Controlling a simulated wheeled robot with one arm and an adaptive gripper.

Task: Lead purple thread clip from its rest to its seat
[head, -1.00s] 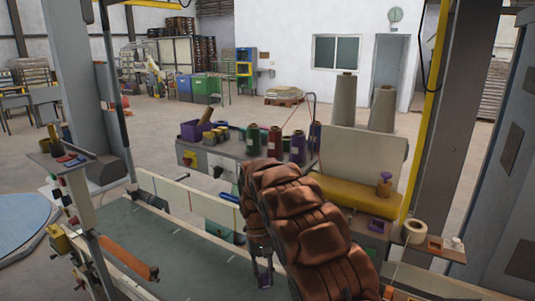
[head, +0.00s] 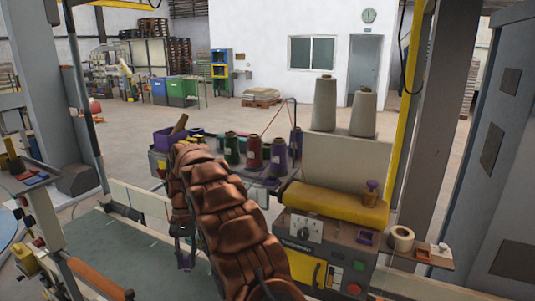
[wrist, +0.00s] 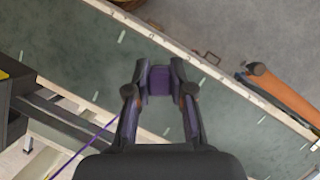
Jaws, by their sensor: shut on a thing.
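My gripper (head: 185,262) hangs at the end of my brown padded arm, left of the machine, over the green belt. In the wrist view its two fingers are closed on the purple thread clip (wrist: 159,80), a small purple block between the fingertips. A purple thread (wrist: 92,143) runs off to the lower left of the wrist view. The clip is above the green belt (wrist: 85,55), apart from it as far as I can tell. A purple square holder (head: 367,237) is on the machine's right side. I cannot make out which part is the seat.
Purple (head: 296,143), red and green thread cones stand on the bench behind my arm. An orange-brown roller (wrist: 285,98) and pale belt rails flank the belt.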

